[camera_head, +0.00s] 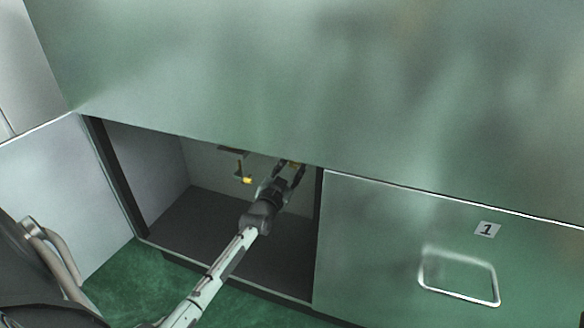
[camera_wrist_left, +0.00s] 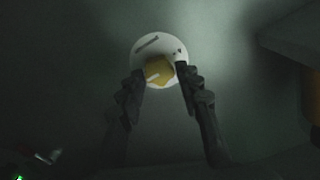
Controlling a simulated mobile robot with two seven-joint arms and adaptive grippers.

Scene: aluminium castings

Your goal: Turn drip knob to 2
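The drip knob (camera_wrist_left: 158,71) is yellow with a pale pointer mark and sits on a round white dial plate (camera_wrist_left: 147,45) in the left wrist view. The dial's markings are too small and dim to read. My left gripper (camera_wrist_left: 160,73) is open, with one finger on each side of the knob and its tips over the dial; a small gap seems to show beside the knob. In the head view my left gripper (camera_head: 293,172) reaches into the open cabinet, near its back wall, and mostly hides the knob. My right gripper is not in view.
The open cabinet (camera_head: 180,213) is low, with a panel overhead and side walls. A lever with a yellow end (camera_head: 247,180) hangs left of the gripper.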

